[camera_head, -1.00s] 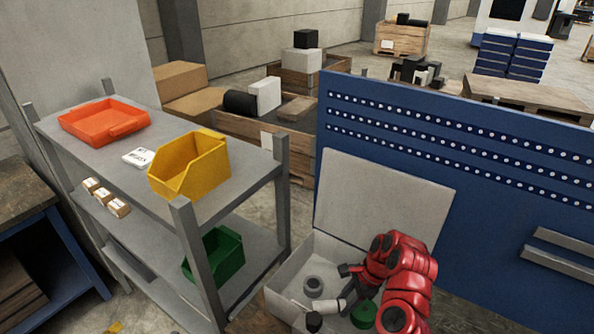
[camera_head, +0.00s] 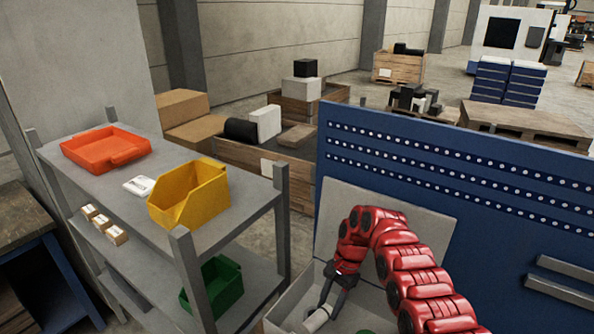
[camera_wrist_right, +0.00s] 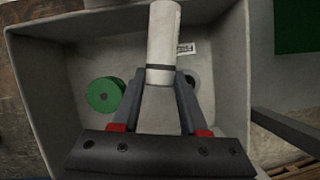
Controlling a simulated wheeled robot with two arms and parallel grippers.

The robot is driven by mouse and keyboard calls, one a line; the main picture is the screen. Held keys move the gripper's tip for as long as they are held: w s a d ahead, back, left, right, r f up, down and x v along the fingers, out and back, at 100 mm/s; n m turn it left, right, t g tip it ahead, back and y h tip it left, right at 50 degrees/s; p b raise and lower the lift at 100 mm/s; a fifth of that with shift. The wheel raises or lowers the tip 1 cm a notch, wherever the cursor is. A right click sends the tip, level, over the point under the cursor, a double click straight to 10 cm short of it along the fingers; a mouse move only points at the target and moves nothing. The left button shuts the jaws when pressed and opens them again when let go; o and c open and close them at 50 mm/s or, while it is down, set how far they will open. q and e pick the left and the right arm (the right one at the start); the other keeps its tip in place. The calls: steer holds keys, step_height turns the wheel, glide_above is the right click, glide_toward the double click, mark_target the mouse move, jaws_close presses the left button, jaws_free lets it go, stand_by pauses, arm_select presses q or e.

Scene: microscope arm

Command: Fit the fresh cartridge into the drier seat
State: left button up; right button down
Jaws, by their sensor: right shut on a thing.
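My right gripper (camera_head: 340,281) is shut on a white cylindrical cartridge (camera_wrist_right: 163,45) with a dark band near the fingers. The cartridge also shows at the bottom of the head view (camera_head: 317,319), tilted below the fingers. In the right wrist view it points up and away from the fingers, over a grey open box (camera_wrist_right: 52,95). A green round piece (camera_wrist_right: 104,95) lies in the box to the left of the fingers. A grey round piece (camera_wrist_right: 192,80) is partly hidden behind the right finger. The drier seat is not identifiable. My left gripper is out of view.
The box's raised lid (camera_head: 425,232) stands against a blue perforated panel (camera_head: 450,165). A grey shelf (camera_head: 235,205) to the left carries an orange tray (camera_head: 105,147) and a yellow bin (camera_head: 188,196). A green bin (camera_head: 213,288) is on a lower level.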

steer(key=shift+w+a+r+n+h, duration=0.1)
steer(key=shift+a+r+n+h, duration=0.15)
steer(key=shift+n, duration=0.35)
steer(key=shift+s+r+n, duration=0.15)
steer(key=shift+s+n, duration=0.1)
steer(key=shift+n, duration=0.25)
steer(key=shift+d, duration=0.1)
steer(key=shift+h, duration=0.25)
steer(key=shift+s+n+g, duration=0.1)
steer(key=shift+n+g, duration=0.2)
steer(key=shift+n, duration=0.2)
steer(key=shift+s+r, duration=0.1)
steer(key=shift+s, duration=0.15)
steer(key=shift+r+n, duration=0.15)
steer(key=shift+n, duration=0.15)
